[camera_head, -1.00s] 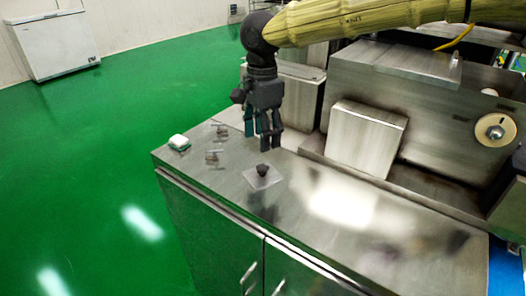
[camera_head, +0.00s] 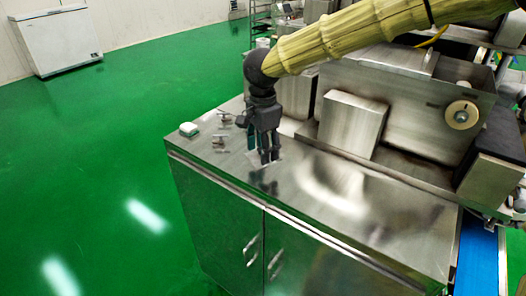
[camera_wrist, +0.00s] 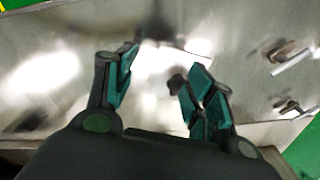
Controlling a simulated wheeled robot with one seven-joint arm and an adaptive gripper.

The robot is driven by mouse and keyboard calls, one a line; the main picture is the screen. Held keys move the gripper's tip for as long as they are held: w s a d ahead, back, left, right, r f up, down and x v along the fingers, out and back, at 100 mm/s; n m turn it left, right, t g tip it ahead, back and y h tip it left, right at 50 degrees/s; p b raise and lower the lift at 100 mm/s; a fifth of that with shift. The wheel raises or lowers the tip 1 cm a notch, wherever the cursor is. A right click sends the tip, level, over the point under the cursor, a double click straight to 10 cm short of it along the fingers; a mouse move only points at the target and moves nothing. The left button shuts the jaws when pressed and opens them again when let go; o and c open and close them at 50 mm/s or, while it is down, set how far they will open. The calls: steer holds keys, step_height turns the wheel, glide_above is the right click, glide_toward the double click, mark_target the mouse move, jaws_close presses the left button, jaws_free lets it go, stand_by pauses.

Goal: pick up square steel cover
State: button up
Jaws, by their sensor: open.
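The square steel cover (camera_wrist: 158,88) is a thin shiny plate with a small dark knob (camera_wrist: 178,84). It lies on the steel counter. In the wrist view the knob shows between my fingers, nearer the right one; glare blurs the plate's edges. In the head view my gripper (camera_head: 266,160) hangs pointing down over the cover and hides most of it, including the knob. My gripper is open, with its two teal-padded fingers apart in the wrist view (camera_wrist: 156,88). I cannot tell whether a finger touches the knob.
Two small metal fittings (camera_head: 219,140) and a white block (camera_head: 188,129) lie at the counter's left end. A steel box (camera_head: 352,122) and the machine with a round dial (camera_head: 461,115) stand behind. The counter's front right (camera_head: 390,220) is clear.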

mark_target(254, 157)
steer(key=shift+g, duration=0.3)
steer(key=w+f, duration=0.5)
steer(key=shift+w, duration=0.35)
steer(key=shift+o, duration=0.5)
steer(key=shift+s+d+r, duration=0.1)
steer(key=shift+s+r, duration=0.1)
steer(key=shift+s, duration=0.1)
steer(key=shift+s+r, duration=0.6)
steer(key=shift+s, duration=0.35)
steer(key=c, duration=0.7)
steer(key=shift+s+r, duration=0.1)
steer(key=shift+s, duration=0.05)
steer(key=c, duration=0.3)
steer(key=shift+w+f, duration=0.2)
steer(key=shift+w, duration=0.1)
jaws_close()
steer(key=shift+w+f, duration=0.25)
steer(key=shift+w, duration=0.15)
steer(key=shift+s+r, duration=0.15)
